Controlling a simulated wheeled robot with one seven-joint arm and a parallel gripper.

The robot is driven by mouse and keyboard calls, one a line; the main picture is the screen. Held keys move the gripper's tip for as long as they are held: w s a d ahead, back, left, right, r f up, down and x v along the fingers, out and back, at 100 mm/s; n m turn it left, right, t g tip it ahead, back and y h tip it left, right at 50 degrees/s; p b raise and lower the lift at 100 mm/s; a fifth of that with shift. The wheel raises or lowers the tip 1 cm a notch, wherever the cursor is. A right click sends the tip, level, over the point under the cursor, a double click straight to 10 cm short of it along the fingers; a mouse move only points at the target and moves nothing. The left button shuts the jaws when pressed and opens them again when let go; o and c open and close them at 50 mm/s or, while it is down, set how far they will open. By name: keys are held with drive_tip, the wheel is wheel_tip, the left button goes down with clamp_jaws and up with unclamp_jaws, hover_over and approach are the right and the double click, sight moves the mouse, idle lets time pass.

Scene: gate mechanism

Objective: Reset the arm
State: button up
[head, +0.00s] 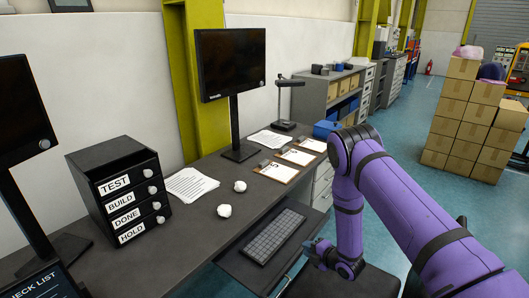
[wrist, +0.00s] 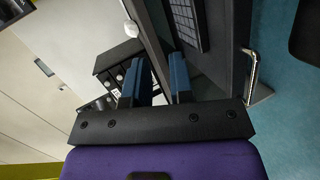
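My purple arm (head: 425,215) reaches in from the right side of the head view and bends down beside the desk's front edge. My gripper (head: 318,250) is at the right of the keyboard tray, above a dark seat. In the wrist view its two blue fingers (wrist: 155,78) stand apart with nothing visible between them. The gripper is open and empty. It appears apart from the desk and the keyboard.
The dark desk (head: 190,240) holds a labelled drawer unit (head: 118,190), monitors, papers, clipboards and two crumpled paper balls (head: 232,198). A keyboard (head: 272,234) lies on a pulled-out tray. Stacked cardboard boxes (head: 470,120) stand at the right. Blue floor is open behind my arm.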

drive_tip(key=w+d+r+m+h, duration=0.2)
drive_tip(key=w+r+m, duration=0.1)
drive_tip(key=r, duration=0.8)
drive_tip(key=w+d+r+m+h, duration=0.3)
drive_tip(key=w+r, duration=0.1)
drive_tip(key=r, duration=0.6)
drive_tip(key=s+d+r+m+h, duration=0.1)
drive_tip(key=s+d+r+m, duration=0.2)
drive_tip(key=r, duration=0.6)
drive_tip(key=s+d+r+m+h, duration=0.2)
drive_tip(key=s+r+m, duration=0.15)
drive_tip(key=r, duration=0.65)
drive_tip(key=s+d+r+m+g+h, duration=0.1)
drive_tip(key=s+d+r+m, duration=0.15)
drive_tip(key=s+r, duration=0.45)
drive_tip(key=s+d+r+m+g, duration=0.1)
drive_tip(key=s+r+m, duration=0.35)
drive_tip(key=s, duration=0.35)
drive_tip(key=s+r+m+g, duration=0.1)
drive_tip(key=s+r+m, duration=0.1)
drive_tip(key=s, duration=0.9)
drive_tip(key=s+r+m+g, duration=0.2)
drive_tip(key=s+r+m, duration=0.1)
drive_tip(key=s, duration=0.9)
drive_tip(key=shift+d+m, duration=0.25)
drive_tip(key=shift+m, duration=0.1)
